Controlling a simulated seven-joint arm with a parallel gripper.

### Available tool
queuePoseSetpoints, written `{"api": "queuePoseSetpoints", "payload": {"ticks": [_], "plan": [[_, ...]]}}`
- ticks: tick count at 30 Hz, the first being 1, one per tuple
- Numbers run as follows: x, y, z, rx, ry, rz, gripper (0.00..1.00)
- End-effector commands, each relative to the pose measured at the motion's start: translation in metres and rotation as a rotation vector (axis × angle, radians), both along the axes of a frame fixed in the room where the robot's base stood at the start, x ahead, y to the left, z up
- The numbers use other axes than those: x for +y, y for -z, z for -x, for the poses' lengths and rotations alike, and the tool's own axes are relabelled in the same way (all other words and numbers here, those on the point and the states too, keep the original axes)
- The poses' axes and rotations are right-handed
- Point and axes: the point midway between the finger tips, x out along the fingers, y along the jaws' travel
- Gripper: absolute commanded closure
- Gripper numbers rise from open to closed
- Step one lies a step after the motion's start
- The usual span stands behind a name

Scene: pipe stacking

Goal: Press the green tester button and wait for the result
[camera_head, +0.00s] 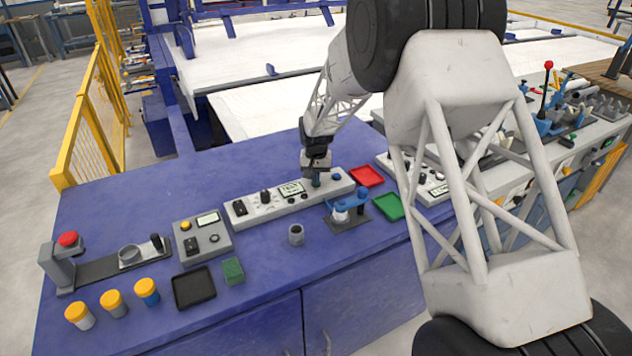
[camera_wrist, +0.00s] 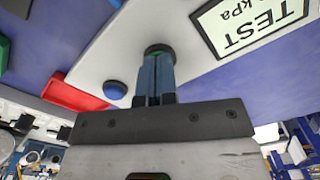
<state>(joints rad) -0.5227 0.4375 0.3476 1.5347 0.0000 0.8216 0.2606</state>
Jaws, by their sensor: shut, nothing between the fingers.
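The tester (camera_head: 275,207) is a long light grey box on the blue bench, with knobs and a lit display (camera_head: 291,188). In the wrist view its pale top (camera_wrist: 115,50) fills the middle, and the display (camera_wrist: 250,22) reads "TEST" and "kPa". A dark green round button (camera_wrist: 158,47) sits right at my fingertips, which cover part of it. My gripper (camera_head: 316,182) is shut and empty, pointing down at the tester's right part. The closed fingers (camera_wrist: 156,58) seem to touch the button; I cannot tell how far it is pressed.
A blue knob (camera_wrist: 115,90) is close beside my fingers. A red tray (camera_head: 367,176), a green tray (camera_head: 388,207) and a blue clamp stand (camera_head: 348,210) are near the tester. A small grey cup (camera_head: 296,235) stands in front. The bench's back left is clear.

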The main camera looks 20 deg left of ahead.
Motion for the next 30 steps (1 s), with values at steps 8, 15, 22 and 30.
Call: {"api": "queuePoseSetpoints", "payload": {"ticks": [8, 15, 22, 30], "plan": [[0.0, 0.0, 0.0, 0.001, 0.0, 0.0, 1.0], [0.0, -0.009, 0.0, 0.0, 0.0, 0.0, 1.0], [0.0, -0.022, 0.0, -0.001, 0.0, 0.0, 1.0], [0.0, -0.036, 0.0, 0.0, 0.0, 0.0, 1.0]]}}
